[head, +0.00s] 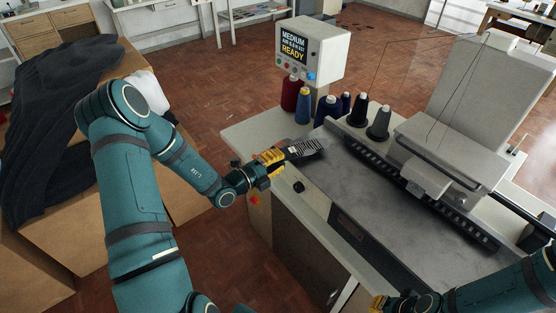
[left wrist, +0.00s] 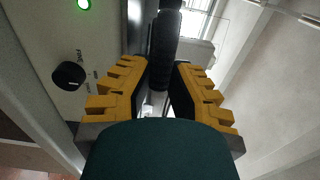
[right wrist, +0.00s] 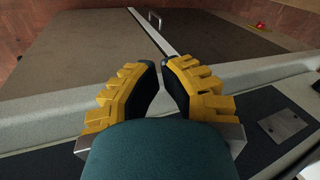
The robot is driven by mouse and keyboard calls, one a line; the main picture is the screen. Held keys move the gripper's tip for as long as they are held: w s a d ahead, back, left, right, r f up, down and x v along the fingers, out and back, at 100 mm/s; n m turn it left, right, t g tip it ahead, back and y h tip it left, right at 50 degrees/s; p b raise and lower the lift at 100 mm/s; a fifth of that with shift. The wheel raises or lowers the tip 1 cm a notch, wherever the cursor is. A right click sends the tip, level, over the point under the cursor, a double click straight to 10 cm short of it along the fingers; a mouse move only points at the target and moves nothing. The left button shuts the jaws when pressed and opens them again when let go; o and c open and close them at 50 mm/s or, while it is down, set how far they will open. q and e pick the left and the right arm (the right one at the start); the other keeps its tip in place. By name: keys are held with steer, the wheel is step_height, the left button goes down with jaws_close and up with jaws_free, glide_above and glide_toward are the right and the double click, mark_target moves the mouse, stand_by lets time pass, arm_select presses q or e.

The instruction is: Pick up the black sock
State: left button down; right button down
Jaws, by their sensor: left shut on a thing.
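My left gripper (head: 270,162) is at the near left corner of the machine table. Its fingers are shut on a dark, long item, seemingly the black sock (head: 306,148), which reaches right over the table edge with grey stripes on it. In the left wrist view the dark item (left wrist: 165,45) runs up from between the yellow-backed fingers. Its far end there is cut off by the frame. My right gripper (right wrist: 162,68) is low at the front right of the table, its fingertips nearly meeting, with nothing seen between them.
The buttonhole machine (head: 440,150) fills the right of the table. A display box (head: 310,50) reading READY and several thread cones (head: 379,123) stand behind the sock. Dark cloth (head: 60,120) lies on cardboard boxes at left. A black knob (left wrist: 68,75) is close to the left fingers.

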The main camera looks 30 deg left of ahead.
arm_select(q)
steer(key=s+a+r+p, duration=0.2)
steer(key=s+p, duration=0.2)
steer(key=s, duration=0.2)
steer(key=s+a+r+p, duration=0.3)
steer(key=s+p, duration=0.1)
steer(key=s, duration=0.3)
steer(key=shift+a, duration=0.2)
